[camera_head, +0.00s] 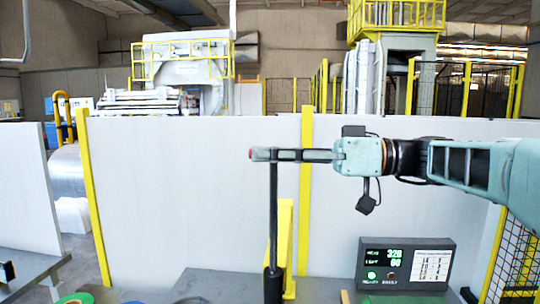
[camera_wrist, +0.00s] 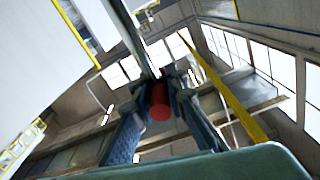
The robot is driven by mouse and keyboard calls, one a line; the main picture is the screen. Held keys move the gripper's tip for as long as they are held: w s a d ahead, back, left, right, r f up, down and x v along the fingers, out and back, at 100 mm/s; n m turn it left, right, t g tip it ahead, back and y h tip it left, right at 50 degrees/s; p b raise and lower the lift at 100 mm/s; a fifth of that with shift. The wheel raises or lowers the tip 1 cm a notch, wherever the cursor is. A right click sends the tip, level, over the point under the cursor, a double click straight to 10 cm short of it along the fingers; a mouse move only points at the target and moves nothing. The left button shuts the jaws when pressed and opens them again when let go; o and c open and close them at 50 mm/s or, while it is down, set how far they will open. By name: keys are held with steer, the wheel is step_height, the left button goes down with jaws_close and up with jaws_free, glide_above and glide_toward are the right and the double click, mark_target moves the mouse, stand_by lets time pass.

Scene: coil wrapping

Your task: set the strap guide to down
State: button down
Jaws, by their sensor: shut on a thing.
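A slim black lever (camera_head: 273,215), which looks like the strap guide, stands upright on a dark base (camera_head: 272,284) in front of a yellow post. My gripper (camera_head: 266,155) reaches in level from the right and is at the lever's top. A red handle end (camera_head: 251,154) shows just past my fingertips. In the wrist view my gripper (camera_wrist: 160,92) is shut on the red handle (camera_wrist: 160,103), which sits between both fingers. The dark lever shaft (camera_wrist: 135,35) runs away from it toward the top edge. The fingers cover the joint of handle and shaft.
A black control box (camera_head: 405,263) with green digits and a white label stands at lower right. A yellow post (camera_head: 287,245) rises close behind the lever. Pale panels (camera_head: 190,180) with yellow posts stand behind. Green discs (camera_head: 75,298) lie at the lower left. The air left of my gripper is clear.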

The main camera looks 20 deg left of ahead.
mark_target(271, 270)
step_height(271, 270, down, 21)
steer(key=b, duration=2)
steer(key=shift+r+b, duration=0.2)
steer(key=shift+b, duration=0.1)
steer(key=shift+f, duration=0.15)
steer(key=c, duration=2.1)
jaws_free()
steer(key=shift+d, duration=0.1)
steer(key=shift+o, duration=0.8)
steer(key=v, duration=1.2)
steer(key=shift+s, duration=0.1)
